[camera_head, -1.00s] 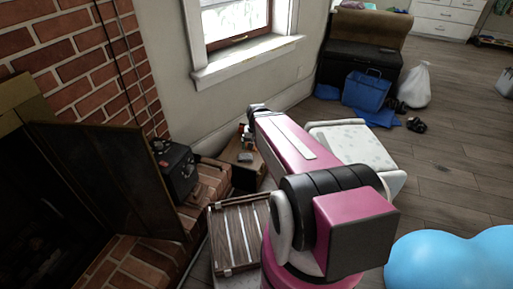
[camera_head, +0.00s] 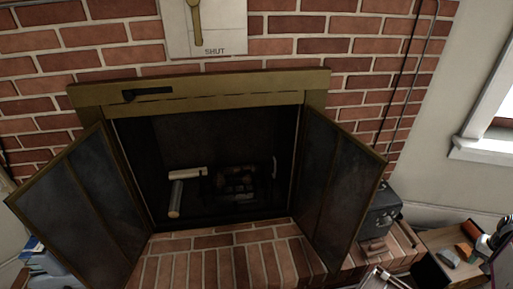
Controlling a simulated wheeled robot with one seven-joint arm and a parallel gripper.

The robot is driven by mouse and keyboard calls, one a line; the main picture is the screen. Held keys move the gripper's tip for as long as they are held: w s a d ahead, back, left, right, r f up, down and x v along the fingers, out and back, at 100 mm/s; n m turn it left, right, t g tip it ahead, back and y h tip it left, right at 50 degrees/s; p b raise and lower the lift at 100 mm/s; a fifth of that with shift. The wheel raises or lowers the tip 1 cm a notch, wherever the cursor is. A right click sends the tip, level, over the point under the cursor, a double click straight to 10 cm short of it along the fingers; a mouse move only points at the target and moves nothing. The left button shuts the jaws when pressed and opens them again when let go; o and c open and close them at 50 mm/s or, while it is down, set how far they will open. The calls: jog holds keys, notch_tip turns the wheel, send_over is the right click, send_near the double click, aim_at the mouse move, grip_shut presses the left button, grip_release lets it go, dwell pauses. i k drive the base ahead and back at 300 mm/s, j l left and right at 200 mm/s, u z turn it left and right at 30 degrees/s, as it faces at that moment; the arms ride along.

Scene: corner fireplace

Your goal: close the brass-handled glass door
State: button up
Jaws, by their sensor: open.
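The fireplace has two dark glass doors in brass-coloured frames, and both stand open. The left glass door (camera_head: 85,200) is swung out to the left. The right glass door (camera_head: 340,195) is swung out to the right, toward the brick hearth's right part. I cannot make out a brass handle on either door, so I cannot tell which one is brass-handled. The firebox (camera_head: 225,170) between them is open to view.
Light logs (camera_head: 187,174) lie inside the firebox. A black metal box (camera_head: 380,215) stands on the hearth (camera_head: 230,262) close beside the right door. A wooden box (camera_head: 450,240) with small objects is at the far right. A brass lever plate marked SHUT (camera_head: 205,28) is above.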

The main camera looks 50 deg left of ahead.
aim_at(63, 215)
jog(key=k+j+u, duration=0.1)
jog(key=k, duration=1)
jog(key=u, duration=0.4)
jog(key=j+u, duration=0.1)
jog(key=u, duration=0.3)
jog(key=j+u, duration=0.1)
jog(key=u, duration=0.25)
jog(key=j+u, duration=0.1)
jog(key=u, duration=0.3)
jog(key=i+j+u, duration=0.25)
jog(key=i, duration=0.35)
jog(key=k+l, duration=0.2)
jog(key=k, duration=0.3)
